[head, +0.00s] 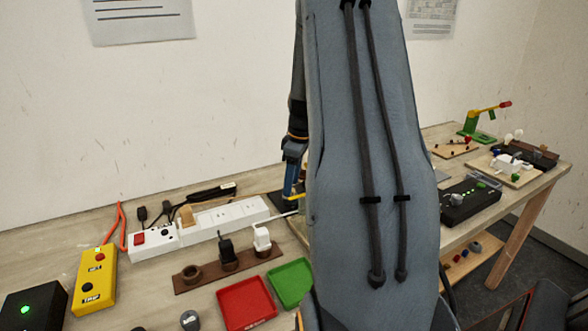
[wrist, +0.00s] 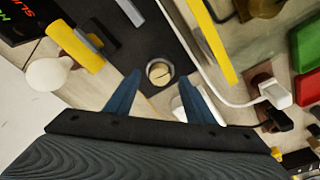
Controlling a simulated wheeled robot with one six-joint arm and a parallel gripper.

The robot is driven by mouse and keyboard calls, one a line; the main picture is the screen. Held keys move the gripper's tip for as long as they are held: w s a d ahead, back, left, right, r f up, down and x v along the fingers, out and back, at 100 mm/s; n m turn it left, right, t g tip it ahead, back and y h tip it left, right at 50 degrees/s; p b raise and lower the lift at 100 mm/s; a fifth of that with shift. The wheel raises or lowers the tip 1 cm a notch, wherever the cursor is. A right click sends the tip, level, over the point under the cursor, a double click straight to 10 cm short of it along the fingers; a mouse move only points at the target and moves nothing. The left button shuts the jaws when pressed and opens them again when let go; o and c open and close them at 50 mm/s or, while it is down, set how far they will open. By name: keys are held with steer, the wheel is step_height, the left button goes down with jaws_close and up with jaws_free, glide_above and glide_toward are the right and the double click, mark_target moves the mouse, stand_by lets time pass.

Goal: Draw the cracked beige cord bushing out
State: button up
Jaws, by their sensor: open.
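The cracked beige cord bushing (wrist: 160,71) shows in the wrist view as a round beige piece with a dark line across its face. It sits in a dark plate or base (wrist: 150,35). My gripper (wrist: 159,77) is open, with one blue finger on each side of the bushing. I cannot tell whether the fingers touch it. In the head view my gripper (head: 290,187) shows partly beside my arm, low over the table. The bushing is hidden there.
A yellow bar (wrist: 212,40) and a white cord (wrist: 235,98) lie right of the bushing. A yellow cylinder (wrist: 75,47) and white bulb (wrist: 50,75) lie left. In the head view, a white power strip (head: 225,217), red tray (head: 245,302) and green tray (head: 290,283) are near.

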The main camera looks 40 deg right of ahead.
steer(key=shift+w+a+f, duration=0.1)
steer(key=shift+f, duration=0.75)
steer(key=shift+c, duration=0.3)
jaws_close()
steer(key=shift+r+p, duration=0.65)
steer(key=shift+r+p, duration=1.55)
steer(key=shift+r, duration=0.8)
